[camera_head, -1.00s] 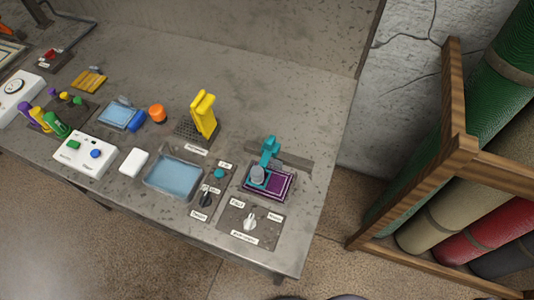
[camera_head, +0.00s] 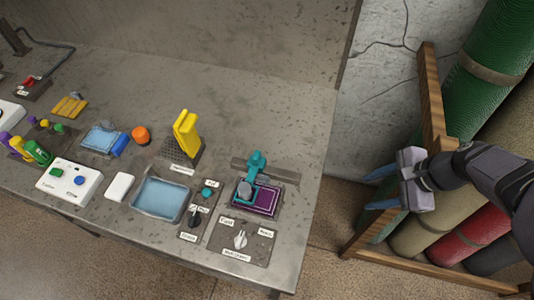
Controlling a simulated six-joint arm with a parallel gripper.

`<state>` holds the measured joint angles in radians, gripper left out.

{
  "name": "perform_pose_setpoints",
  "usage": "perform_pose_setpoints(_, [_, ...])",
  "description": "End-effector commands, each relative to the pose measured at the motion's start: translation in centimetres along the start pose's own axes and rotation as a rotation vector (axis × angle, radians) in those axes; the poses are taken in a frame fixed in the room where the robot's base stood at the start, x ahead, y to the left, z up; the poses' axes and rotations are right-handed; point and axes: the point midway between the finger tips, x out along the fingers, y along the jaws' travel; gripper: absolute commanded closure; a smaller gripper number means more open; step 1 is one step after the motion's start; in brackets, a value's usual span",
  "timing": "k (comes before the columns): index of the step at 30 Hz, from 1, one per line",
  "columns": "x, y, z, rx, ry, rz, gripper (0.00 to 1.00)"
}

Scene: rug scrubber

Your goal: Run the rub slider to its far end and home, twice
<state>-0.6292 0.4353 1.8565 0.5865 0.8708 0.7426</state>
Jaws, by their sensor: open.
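The rub slider looks to be the teal piece (camera_head: 257,165) with a grey knob (camera_head: 245,189), set over a small purple rug (camera_head: 265,201) near the table's right end. The knob sits toward the left side of the rug. My gripper (camera_head: 370,189) is at the right of the view, beyond the table's right edge and in front of the rolled rugs. Its blue fingers are apart and point left toward the table. It is empty and touches nothing that I can see.
A dial panel (camera_head: 240,241) lies in front of the rug, with a switch strip (camera_head: 195,222) and a blue tray (camera_head: 160,198) to its left. A yellow upright piece (camera_head: 187,134) stands behind. A wooden rack (camera_head: 432,100) of rolled rugs stands at the right.

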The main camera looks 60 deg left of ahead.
Motion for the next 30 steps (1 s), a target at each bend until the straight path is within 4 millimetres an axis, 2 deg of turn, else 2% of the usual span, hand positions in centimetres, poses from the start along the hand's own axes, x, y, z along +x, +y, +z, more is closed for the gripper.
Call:
perform_pose_setpoints(1, [2.3, -2.6, 3.1, 0.036, -0.058, 0.001, 0.53])
perform_pose_setpoints(3, [4.8, -5.6, 7.2, 0.107, -0.135, -0.001, 0.53])
perform_pose_setpoints(6, [7.8, -8.4, 12.8, 0.193, -0.231, 0.015, 0.53])
perform_pose_setpoints(9, [10.0, -9.9, 17.3, 0.258, -0.304, 0.039, 0.53])
perform_pose_setpoints(12, [11.3, -10.6, 20.2, 0.302, -0.350, 0.058, 0.53])
perform_pose_setpoints(16, [11.9, -11.0, 21.9, 0.329, -0.376, 0.071, 0.53])
perform_pose_setpoints(23, [12.4, -11.0, 22.3, 0.332, -0.380, 0.073, 0.53])
perform_pose_setpoints(30, [14.7, -10.9, 23.3, 0.331, -0.378, 0.075, 0.53])
